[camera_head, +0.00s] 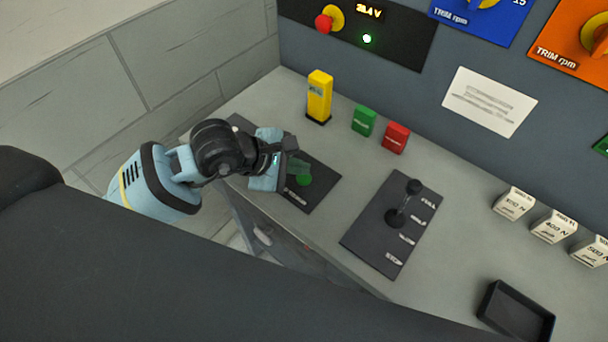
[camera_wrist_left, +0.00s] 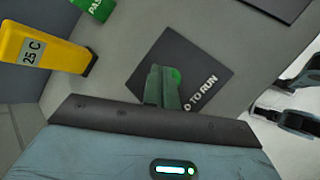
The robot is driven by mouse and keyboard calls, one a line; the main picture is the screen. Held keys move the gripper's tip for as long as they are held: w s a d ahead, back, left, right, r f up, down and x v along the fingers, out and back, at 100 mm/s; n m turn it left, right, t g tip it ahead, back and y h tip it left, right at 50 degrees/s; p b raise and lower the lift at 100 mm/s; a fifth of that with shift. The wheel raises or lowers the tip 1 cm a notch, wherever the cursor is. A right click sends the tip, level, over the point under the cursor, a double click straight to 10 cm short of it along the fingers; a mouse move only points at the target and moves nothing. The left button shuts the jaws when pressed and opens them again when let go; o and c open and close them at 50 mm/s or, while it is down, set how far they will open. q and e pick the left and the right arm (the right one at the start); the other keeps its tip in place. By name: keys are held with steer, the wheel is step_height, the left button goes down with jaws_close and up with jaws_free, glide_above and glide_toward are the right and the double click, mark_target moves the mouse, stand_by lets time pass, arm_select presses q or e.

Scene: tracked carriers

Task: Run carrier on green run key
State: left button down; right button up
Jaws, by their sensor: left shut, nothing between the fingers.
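The round green run key (camera_head: 304,180) sits on a small black plate (camera_head: 322,190) near the bench's front edge. In the wrist view the key (camera_wrist_left: 176,75) shows beside the fingertips, and the plate's lettering reads "...TO RUN", partly covered. My left gripper (camera_head: 299,167) is shut and empty, its fingertips over the plate at the key. It partly hides the key in both views; I cannot tell whether the fingertips (camera_wrist_left: 160,88) touch or press it. No carrier can be made out.
A lever plate (camera_head: 365,238) lies right of the key. Yellow (camera_head: 320,95), green (camera_head: 364,121) and red (camera_head: 396,138) blocks stand behind. White weights (camera_head: 513,203) and a black tray (camera_head: 516,312) are at right. A panel has a red knob (camera_head: 324,23) and lit green lamp (camera_head: 367,38).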

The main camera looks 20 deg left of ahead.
steer(key=shift+s, duration=0.2)
steer(key=shift+w+r, duration=0.15)
steer(key=shift+w, duration=0.2)
stand_by(0.4)
arm_select(q)
steer(key=shift+f, duration=0.1)
steer(key=shift+f, duration=0.3)
arm_select(e)
steer(key=shift+s+f, duration=0.35)
steer(key=shift+f, duration=0.1)
arm_select(q)
steer(key=shift+f, duration=0.15)
arm_select(e)
steer(key=shift+s, duration=0.2)
arm_select(q)
steer(key=shift+f+b, duration=0.4)
steer(key=shift+b, duration=0.05)
arm_select(e)
steer(key=shift+f, duration=0.3)
steer(key=shift+s, duration=0.2)
stand_by(0.9)
steer(key=shift+w, duration=0.25)
stand_by(0.7)
